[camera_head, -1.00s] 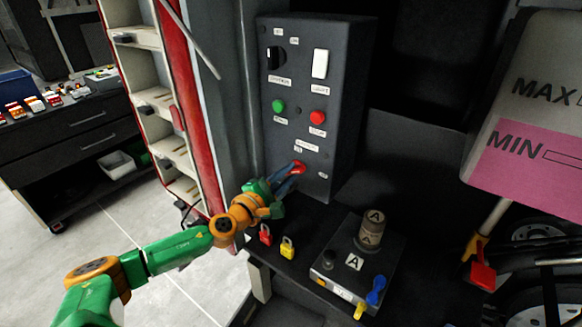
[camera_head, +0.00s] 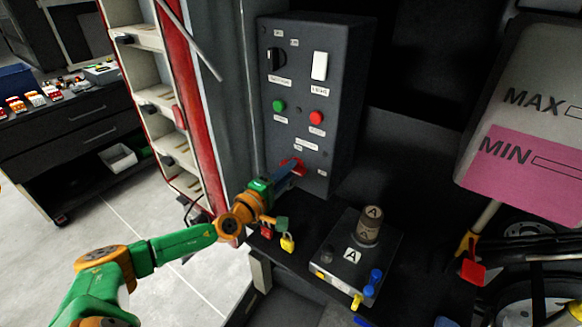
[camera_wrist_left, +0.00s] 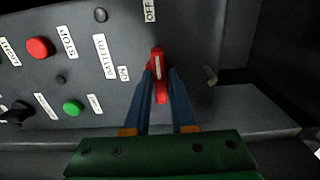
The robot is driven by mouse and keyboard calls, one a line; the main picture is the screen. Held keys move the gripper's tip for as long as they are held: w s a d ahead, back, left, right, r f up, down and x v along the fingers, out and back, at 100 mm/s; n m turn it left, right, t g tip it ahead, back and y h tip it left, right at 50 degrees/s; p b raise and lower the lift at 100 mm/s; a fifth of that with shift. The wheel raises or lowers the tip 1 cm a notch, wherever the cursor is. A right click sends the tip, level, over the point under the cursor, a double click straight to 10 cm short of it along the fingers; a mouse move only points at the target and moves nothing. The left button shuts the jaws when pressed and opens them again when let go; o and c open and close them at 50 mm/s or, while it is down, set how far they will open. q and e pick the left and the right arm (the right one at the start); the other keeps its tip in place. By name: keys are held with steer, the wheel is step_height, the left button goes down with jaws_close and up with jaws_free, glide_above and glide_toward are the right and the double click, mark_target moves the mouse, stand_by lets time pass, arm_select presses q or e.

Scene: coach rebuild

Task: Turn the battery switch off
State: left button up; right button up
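The battery switch is a red handle (camera_head: 292,165) low on the dark grey panel (camera_head: 322,182). It also shows in the left wrist view (camera_wrist_left: 158,78). There the ON label lies to its left and the OFF label above it, with the handle's long side running up and down the picture. My left gripper (camera_head: 289,171) is at the panel, its blue fingers on either side of the handle. In the left wrist view the fingers (camera_wrist_left: 160,80) look closed on it with no clear gap. My right gripper is not in view.
Green (camera_head: 279,106) and red (camera_head: 316,118) buttons, a black knob (camera_head: 276,60) and a white switch (camera_head: 320,65) sit higher on the panel. Below, red (camera_head: 266,231) and yellow (camera_head: 288,243) padlocks and a grey box (camera_head: 343,265) stand on the dark ledge.

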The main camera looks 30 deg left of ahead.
arm_select(q)
steer(key=o, duration=0.4)
steer(key=shift+o, duration=0.2)
steer(key=shift+s, duration=0.1)
steer(key=s+p, duration=0.2)
steer(key=s, duration=0.7)
steer(key=shift+a, duration=0.35)
